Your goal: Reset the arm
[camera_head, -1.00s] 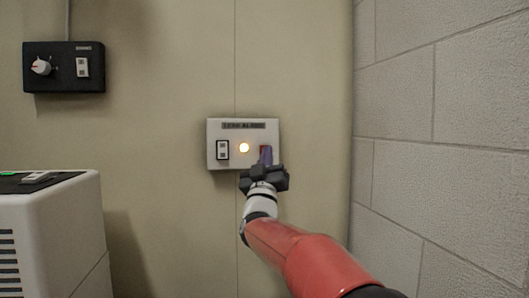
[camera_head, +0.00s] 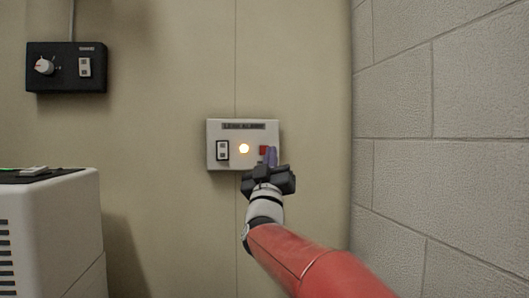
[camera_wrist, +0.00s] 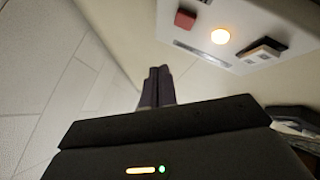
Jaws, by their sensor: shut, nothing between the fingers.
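My gripper (camera_head: 270,157) is shut and empty, in front of the lower right of a white wall panel (camera_head: 215,128) labelled as a leak alarm. In the head view its fingers partly overlap the panel's red button (camera_head: 263,150). The wrist view shows the shut fingers (camera_wrist: 158,82) apart from the panel and the red button (camera_wrist: 185,19). An amber lamp (camera_head: 244,148) glows on the panel, and a rocker switch (camera_head: 222,150) sits to its left.
A black box (camera_head: 66,80) with a knob and a switch hangs on the wall at upper left. A white machine (camera_head: 60,225) stands at lower left. A block wall (camera_head: 440,150) closes off the right side.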

